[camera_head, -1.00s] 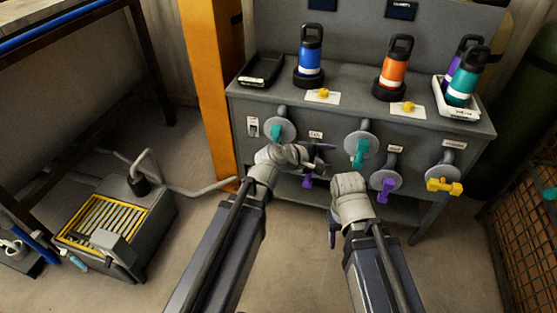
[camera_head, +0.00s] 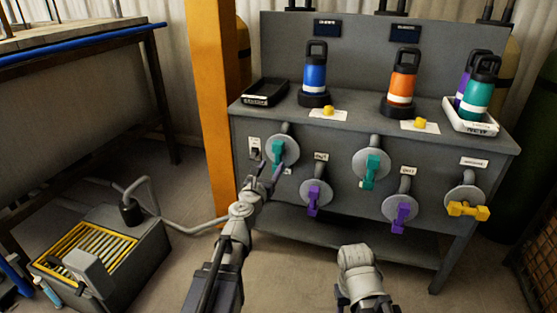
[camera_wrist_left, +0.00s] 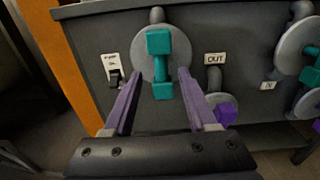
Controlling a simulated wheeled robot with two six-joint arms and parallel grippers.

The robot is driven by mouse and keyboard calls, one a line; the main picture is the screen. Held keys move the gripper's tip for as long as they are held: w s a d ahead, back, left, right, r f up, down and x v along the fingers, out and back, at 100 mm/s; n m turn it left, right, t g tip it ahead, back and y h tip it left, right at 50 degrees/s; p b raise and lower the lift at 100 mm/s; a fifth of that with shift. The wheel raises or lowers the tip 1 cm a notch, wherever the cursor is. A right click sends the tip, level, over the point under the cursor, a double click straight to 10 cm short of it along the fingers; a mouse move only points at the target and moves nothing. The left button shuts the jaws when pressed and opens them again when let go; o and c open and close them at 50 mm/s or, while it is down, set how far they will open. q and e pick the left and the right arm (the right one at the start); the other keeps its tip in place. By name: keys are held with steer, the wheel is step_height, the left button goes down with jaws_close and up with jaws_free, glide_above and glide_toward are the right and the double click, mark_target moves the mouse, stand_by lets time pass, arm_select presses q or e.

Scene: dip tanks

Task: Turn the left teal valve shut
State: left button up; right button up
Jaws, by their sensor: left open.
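The left teal valve (camera_head: 278,152) is on the front of the grey cabinet, with a round grey plate behind its handle. In the left wrist view the teal handle (camera_wrist_left: 160,65) stands upright, centred ahead of the purple fingers. My left gripper (camera_head: 267,168) is open, just in front of and slightly below the valve. Its fingers lie one on each side of the handle's lower part, with gaps visible; how deep they reach is hard to tell. My right gripper (camera_head: 360,290) is low at the front; its fingers cannot be made out clearly.
A second teal valve (camera_head: 371,168), two purple valves (camera_head: 313,195) (camera_head: 400,213) and a yellow valve (camera_head: 468,209) are on the same cabinet front (camera_head: 340,150). A small switch (camera_head: 255,148) is left of the left teal valve. An orange post (camera_head: 212,100) stands beside the cabinet.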

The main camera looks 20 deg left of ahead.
mark_target(277, 157)
arm_select(q)
steer(key=w, duration=0.7)
steer(key=shift+w+d, duration=0.2)
steer(key=shift+w, duration=0.15)
jaws_close()
stand_by(0.3)
